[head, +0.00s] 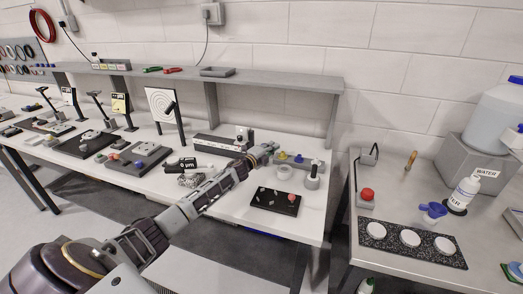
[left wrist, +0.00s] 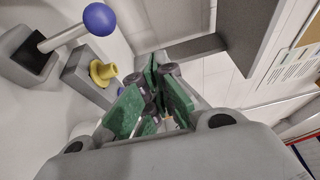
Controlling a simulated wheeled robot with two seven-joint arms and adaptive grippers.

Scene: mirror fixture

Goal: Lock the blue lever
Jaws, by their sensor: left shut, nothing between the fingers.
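A lever with a blue ball (left wrist: 100,18) on a grey shaft shows in the left wrist view, rising at a slant from a grey block with a dark slot. Beside it a yellow knob (left wrist: 103,73) sits on a grey block; it also shows in the head view (head: 283,156). In the head view a small blue ball (head: 299,158) is just right of the yellow knob. My left gripper (head: 271,149) is at the left end of this row, its green-padded fingers (left wrist: 154,65) shut and empty, apart from the blue ball. My right gripper is not in view.
A black board (head: 275,201) with small parts lies in front on the white table. A grey post-like fixture (head: 312,177) stands to the right. A grey shelf (head: 280,84) runs behind. A second table with a red button (head: 367,194) is at right.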

